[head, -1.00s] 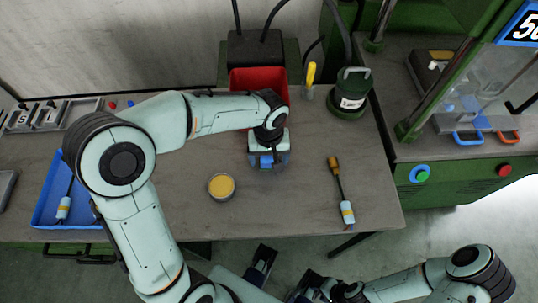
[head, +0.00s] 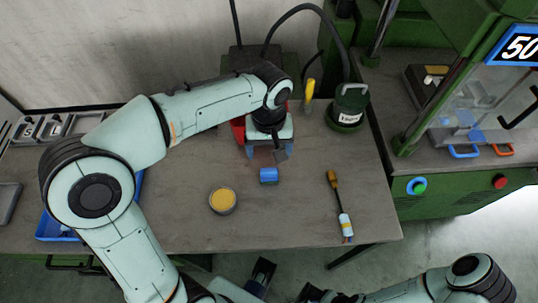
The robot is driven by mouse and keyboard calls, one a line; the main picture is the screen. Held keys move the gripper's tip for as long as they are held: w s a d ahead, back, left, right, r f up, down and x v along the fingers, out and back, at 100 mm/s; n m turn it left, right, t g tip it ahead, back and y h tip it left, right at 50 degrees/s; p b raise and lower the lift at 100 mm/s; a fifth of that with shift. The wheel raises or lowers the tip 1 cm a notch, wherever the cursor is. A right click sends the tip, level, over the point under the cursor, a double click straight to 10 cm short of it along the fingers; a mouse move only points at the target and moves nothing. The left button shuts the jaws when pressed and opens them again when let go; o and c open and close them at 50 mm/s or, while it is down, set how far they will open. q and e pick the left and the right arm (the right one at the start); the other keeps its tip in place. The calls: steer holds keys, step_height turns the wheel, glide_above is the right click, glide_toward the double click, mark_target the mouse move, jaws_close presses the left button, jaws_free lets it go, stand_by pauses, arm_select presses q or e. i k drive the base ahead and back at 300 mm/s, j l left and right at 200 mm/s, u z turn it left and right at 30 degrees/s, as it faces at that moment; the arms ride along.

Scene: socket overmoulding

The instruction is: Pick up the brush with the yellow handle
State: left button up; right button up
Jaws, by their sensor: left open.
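The brush with the yellow handle (head: 310,88) stands upright at the back of the table, handle up, just left of the dark green canister. Its lower end, near a small greyish holder, is too small to make out. My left gripper (head: 274,161) is open and empty, in front of the red bin, to the left of and nearer than the brush. A blue piece shows just below it; I cannot tell whether it is a fingertip or a separate block. My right gripper (head: 285,282) is low at the bottom edge, partly cut off, and its jaws are unclear.
The dark green canister (head: 347,108) stands close to the brush. The red bin (head: 238,128) is partly hidden by my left arm. A round tin with yellow contents (head: 222,200) and a brown-handled tool (head: 339,205) lie nearer. A green machine (head: 440,190) stands at right.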

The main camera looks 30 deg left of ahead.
mark_target(311, 82)
steer(key=k, duration=1)
